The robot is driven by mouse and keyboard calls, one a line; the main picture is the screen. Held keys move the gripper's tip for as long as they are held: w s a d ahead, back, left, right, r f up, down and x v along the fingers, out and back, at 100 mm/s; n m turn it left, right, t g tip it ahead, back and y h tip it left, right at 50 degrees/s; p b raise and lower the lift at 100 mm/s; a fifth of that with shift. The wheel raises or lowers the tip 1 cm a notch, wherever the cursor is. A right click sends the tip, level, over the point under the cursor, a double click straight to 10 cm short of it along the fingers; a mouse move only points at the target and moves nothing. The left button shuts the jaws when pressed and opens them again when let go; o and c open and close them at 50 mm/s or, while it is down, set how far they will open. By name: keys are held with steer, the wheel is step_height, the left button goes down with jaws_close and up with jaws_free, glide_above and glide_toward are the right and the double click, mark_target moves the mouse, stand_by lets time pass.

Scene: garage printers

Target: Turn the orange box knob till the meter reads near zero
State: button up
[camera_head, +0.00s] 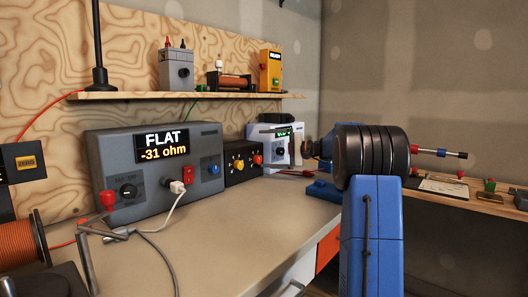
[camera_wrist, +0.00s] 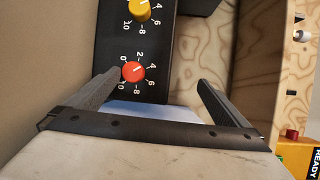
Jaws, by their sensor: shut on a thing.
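A black box (camera_head: 230,175) with a yellow knob (camera_head: 239,164) and an orange-red knob (camera_head: 258,160) stands on the bench. In the wrist view the yellow knob (camera_wrist: 142,10) is above the orange-red one (camera_wrist: 133,72), each ringed by white numbers. The grey meter (camera_head: 150,186) to its left reads "FLAT -31 ohm". My gripper (camera_wrist: 160,82) has its fingers apart in the wrist view, the left tip beside the orange-red knob. A pale bluish strip (camera_wrist: 152,112) lies between the fingers; I cannot make out what is held. The head view does not show the fingertips clearly.
A white device (camera_head: 284,150) with a green display stands beyond the black box. A blue object (camera_head: 322,190) lies on the bench. A white plug (camera_head: 177,187) with a cable sticks out of the meter. The shelf (camera_head: 215,95) overhangs the bench.

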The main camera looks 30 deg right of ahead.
steer(key=shift+s+d+r, duration=0.2)
steer(key=shift+s+r, duration=0.15)
steer(key=shift+r, duration=0.15)
steer(key=shift+s+d+r, duration=0.2)
steer(key=shift+s+r, duration=0.15)
steer(key=shift+r, duration=0.15)
steer(key=c, duration=0.8)
steer(key=shift+s+d+f, duration=0.1)
steer(key=shift+s+d, duration=0.05)
steer(key=shift+c, duration=0.6)
steer(key=v, duration=1.6)
steer(key=shift+s+r, duration=0.4)
